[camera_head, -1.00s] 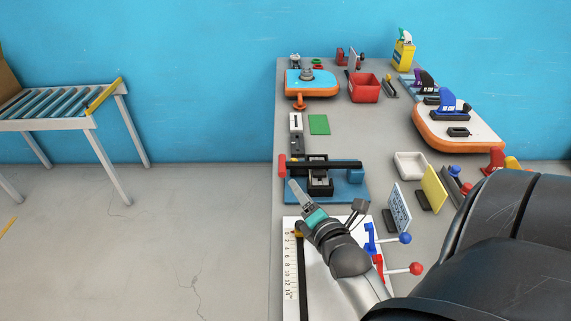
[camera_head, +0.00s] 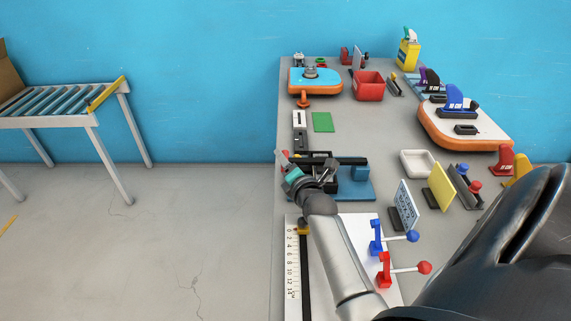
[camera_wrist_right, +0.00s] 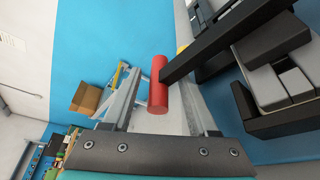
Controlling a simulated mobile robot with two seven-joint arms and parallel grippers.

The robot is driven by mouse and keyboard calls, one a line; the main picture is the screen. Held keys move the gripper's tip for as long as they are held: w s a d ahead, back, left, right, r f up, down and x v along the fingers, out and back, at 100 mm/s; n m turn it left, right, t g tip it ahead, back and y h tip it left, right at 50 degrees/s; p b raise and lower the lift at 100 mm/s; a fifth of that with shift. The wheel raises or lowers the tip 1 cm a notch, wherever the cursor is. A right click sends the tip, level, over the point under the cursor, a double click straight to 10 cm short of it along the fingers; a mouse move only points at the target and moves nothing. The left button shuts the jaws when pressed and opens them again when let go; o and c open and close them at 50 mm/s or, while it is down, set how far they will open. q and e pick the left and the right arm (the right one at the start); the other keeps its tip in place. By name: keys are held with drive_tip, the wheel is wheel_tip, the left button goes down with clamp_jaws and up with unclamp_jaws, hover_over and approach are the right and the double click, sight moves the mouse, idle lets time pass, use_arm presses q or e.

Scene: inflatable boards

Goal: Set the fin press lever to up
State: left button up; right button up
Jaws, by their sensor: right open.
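The fin press (camera_head: 355,190) stands on a blue base at the bench's left edge. Its black lever (camera_head: 345,160) lies roughly level, with a red grip (camera_head: 285,154) at its left end. In the right wrist view the red grip (camera_wrist_right: 158,85) shows between my two fingers, and the black lever (camera_wrist_right: 225,45) runs off to the upper right. My right gripper (camera_head: 281,158) is open at the red grip, fingers on either side with gaps visible. My arm hides part of the press. My left gripper is not in view.
Red (camera_head: 388,272) and blue (camera_head: 378,240) ball-ended levers stand right of my forearm. A ruler board (camera_head: 292,265) lies in front. A white tray (camera_head: 418,163) and a yellow card (camera_head: 441,186) stand to the right. The floor left of the bench is clear.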

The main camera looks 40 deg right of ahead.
drive_tip(key=shift+w+d, duration=0.1)
drive_tip(key=shift+w, duration=0.15)
clamp_jaws()
idle(0.4)
idle(0.9)
